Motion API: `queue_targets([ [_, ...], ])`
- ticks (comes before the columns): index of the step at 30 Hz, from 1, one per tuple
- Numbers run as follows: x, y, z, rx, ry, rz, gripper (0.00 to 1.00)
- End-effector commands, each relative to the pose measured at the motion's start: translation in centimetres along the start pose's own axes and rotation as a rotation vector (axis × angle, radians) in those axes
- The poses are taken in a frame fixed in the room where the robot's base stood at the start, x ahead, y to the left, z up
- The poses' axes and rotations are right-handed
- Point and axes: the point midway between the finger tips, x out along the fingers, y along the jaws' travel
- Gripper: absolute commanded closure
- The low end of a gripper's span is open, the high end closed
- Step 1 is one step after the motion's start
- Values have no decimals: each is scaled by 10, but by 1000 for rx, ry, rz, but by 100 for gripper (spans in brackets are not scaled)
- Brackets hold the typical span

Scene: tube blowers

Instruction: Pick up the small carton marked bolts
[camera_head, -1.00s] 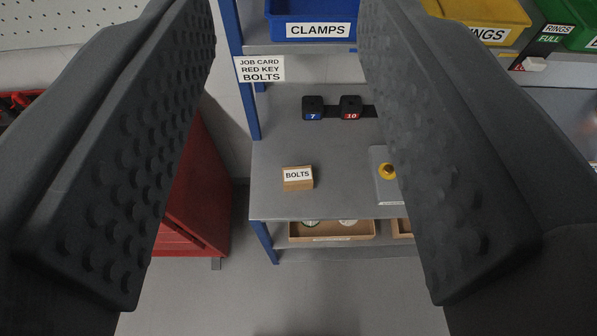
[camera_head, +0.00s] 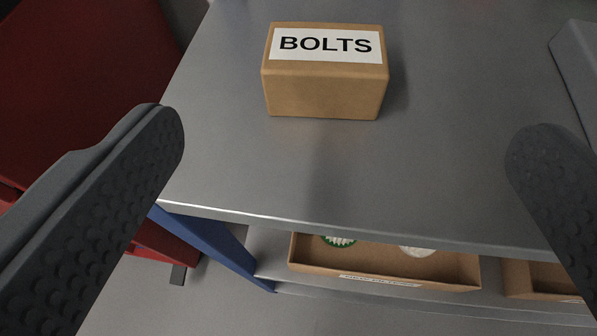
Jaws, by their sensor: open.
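The small carton marked BOLTS (camera_head: 325,92) is a brown box with a white label on its top. It sits upright on the grey shelf top (camera_head: 440,160), set back from the front edge. My gripper (camera_head: 345,145) is open and empty. Its two dark, studded fingers stand wide apart, one at the left and one at the right of the picture. The carton lies between them in the picture, farther ahead than the fingertips, and neither finger touches it.
A red cabinet (camera_head: 80,85) stands left of the shelf. A grey box-like thing (camera_head: 578,65) is at the right edge. Below, a lower shelf holds an open cardboard tray (camera_head: 450,268) with round items, and part of another (camera_head: 530,278). The shelf around the carton is clear.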

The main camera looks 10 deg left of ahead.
Motion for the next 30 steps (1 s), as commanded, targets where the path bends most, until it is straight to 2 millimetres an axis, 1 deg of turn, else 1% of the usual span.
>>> queue_targets([
  [1,2,-1,10,3,-2,-4,6],
  [4,4,-2,15,5,-5,-9,6],
  [11,14,-2,11,5,-4,-8,6],
  [21,30,-4,13,4,-6,-10,6],
  [24,48,-5,18,4,-5,-11,6],
  [30,75,-5,17,3,-3,-10,6],
])
